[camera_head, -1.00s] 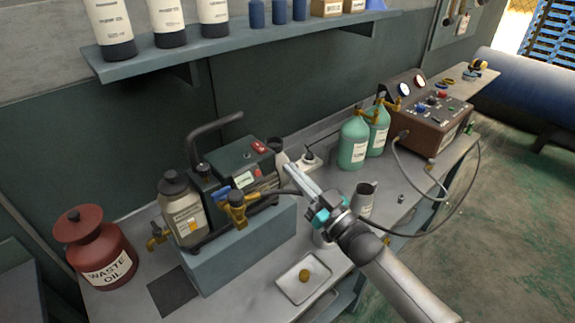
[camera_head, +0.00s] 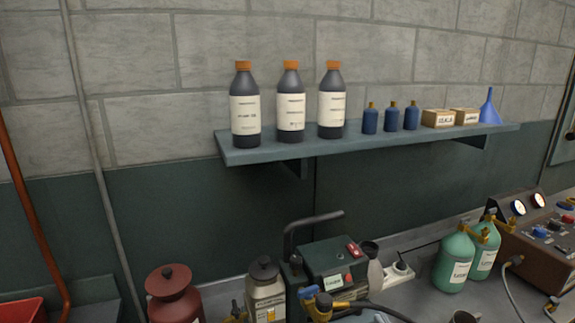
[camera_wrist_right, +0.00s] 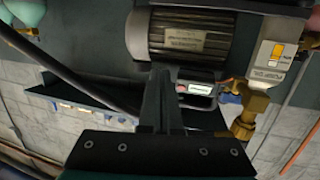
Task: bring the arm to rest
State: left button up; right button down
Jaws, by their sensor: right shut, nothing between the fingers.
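My right gripper (camera_wrist_right: 163,75) shows in the right wrist view, its dark fingers shut together with nothing between them. Its fingertips point toward the vacuum pump (camera_wrist_right: 195,35), whose ribbed motor body appears beyond them; I see no contact. The pump also shows at the bottom of the head view (camera_head: 330,262), with its black handle and red switch. Neither of my grippers shows in the head view. My left gripper is in neither view.
A wall shelf (camera_head: 262,150) carries dark bottles, small blue bottles, boxes and a blue funnel (camera_head: 489,107). Along the bench stand a red can (camera_head: 172,293), an oil bottle (camera_head: 266,292), green cylinders (camera_head: 454,262) and a brown gauge unit (camera_head: 540,240). A brass valve (camera_wrist_right: 245,115) is right of my fingers.

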jog(key=s+a+f+g+h, duration=0.15)
jog(key=s+g, duration=0.25)
jog(key=s, duration=0.4)
jog(key=s+a+f+g, duration=0.1)
jog(key=s+f+g, duration=0.25)
jog(key=s, duration=0.55)
jog(key=s+a+f+g, duration=0.1)
jog(key=s+f+g, duration=0.1)
jog(key=s+g, duration=0.45)
jog(key=s+f+b, duration=0.2)
jog(key=f+b, duration=0.2)
jog(key=f, duration=1.1)
jog(key=s+f+b, duration=0.2)
jog(key=f+b, duration=0.2)
jog(key=f, duration=1.2)
jog(key=s+d+f+b, duration=0.1)
jog(key=s+f+b, duration=0.2)
jog(key=s+f, duration=0.4)
jog(key=s+d+f+n+g+b, duration=0.1)
jog(key=s+f+b, duration=0.3)
jog(key=s+f, duration=0.4)
notch_tip(320, 180, down, 5)
jog(key=shift+d+r, duration=0.1)
jog(key=shift+d, duration=0.25)
